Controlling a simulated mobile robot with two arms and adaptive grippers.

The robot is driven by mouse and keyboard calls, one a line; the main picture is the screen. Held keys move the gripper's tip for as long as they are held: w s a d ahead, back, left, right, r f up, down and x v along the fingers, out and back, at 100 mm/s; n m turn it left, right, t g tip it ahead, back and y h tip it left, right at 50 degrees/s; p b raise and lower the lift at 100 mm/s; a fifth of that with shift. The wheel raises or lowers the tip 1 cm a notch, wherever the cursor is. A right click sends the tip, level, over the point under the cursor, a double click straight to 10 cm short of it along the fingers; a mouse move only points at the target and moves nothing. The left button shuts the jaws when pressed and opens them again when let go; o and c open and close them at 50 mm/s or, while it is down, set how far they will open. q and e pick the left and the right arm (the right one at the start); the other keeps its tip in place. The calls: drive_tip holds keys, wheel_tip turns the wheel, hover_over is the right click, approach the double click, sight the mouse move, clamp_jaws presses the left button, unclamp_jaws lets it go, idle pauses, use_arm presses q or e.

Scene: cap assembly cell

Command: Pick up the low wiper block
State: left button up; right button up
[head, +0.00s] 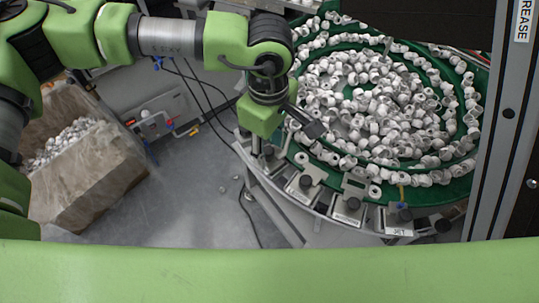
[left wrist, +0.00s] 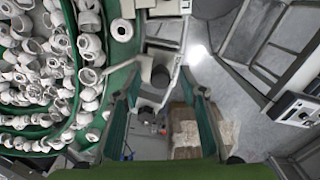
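Several small fixtures with dark knobs and label plates stand along the feeder bowl's near rim. One plate reads JET; the others are too small to read, so I cannot tell for sure which is the low wiper block. Candidates are a labelled block (head: 299,187) at the left and another (head: 347,215) to its right. My left gripper (head: 312,122) is over the bowl's left rim, pointing down. In the left wrist view its two fingers (left wrist: 160,82) are apart, with a pale fixture and dark knob (left wrist: 160,76) showing beyond the gap. It holds nothing visible. My right gripper is not in view.
The green feeder bowl (head: 322,158) is full of white caps. A cardboard box (head: 105,185) with white parts stands on the floor at the left. A grey upright post (head: 508,120) bounds the right. Cables hang left of the bowl.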

use_arm(q)
clamp_jaws()
drive_tip(key=shift+r, duration=0.1)
